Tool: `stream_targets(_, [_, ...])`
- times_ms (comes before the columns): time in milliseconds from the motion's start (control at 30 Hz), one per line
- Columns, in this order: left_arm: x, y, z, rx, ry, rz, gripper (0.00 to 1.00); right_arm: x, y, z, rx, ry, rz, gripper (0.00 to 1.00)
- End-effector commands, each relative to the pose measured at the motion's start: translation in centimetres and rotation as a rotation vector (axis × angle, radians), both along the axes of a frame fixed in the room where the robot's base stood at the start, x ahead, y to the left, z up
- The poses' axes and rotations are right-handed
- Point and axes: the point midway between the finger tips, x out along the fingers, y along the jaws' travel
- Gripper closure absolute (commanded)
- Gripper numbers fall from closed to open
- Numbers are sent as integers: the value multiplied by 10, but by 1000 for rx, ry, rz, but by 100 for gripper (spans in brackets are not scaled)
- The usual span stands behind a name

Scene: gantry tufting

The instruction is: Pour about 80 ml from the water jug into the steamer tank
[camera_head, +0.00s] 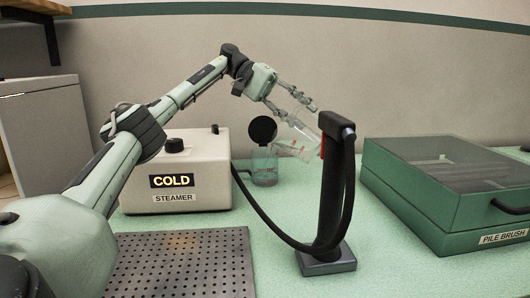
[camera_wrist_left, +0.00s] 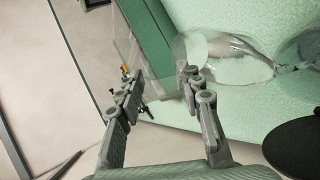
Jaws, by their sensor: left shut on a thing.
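The water jug (camera_head: 298,145) is clear with red markings. It is strongly tilted, its mouth low and to the left. My left gripper (camera_head: 301,112) is shut on it above the table. The gripper's fingers (camera_wrist_left: 160,84) also show in the left wrist view, with clear glass beside them. The steamer tank (camera_head: 265,172) is a clear vessel on the table, just below and left of the jug's mouth, with a round black lid (camera_head: 262,130) standing up above it. I cannot tell the water levels or whether water is flowing. My right gripper is not in view.
The steamer (camera_head: 190,186), with a lit COLD sign, stands left of the tank. A black steam wand (camera_head: 332,190) on a stand, with a hose (camera_head: 272,225), stands close in front of the jug. A pile brush box (camera_head: 440,205) is at right. A perforated plate (camera_head: 185,260) lies in front.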

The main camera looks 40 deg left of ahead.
Motion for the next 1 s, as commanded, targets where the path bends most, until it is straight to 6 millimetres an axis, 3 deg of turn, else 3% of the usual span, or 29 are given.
stream_targets(167, [1, -5, 7, 41, 5, -4, 100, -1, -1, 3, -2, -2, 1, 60])
stream_targets(233, [3, -13, 10, 137, 29, -5, 100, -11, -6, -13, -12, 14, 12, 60])
stream_targets(467, [5, -18, -2, 225, 63, -1, 100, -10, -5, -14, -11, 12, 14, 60])
stream_targets(733, [12, -38, -25, 446, 124, -7, 100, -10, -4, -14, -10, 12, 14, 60])
stream_targets(1000, [14, -46, -38, 502, 141, -4, 100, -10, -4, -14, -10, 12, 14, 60])
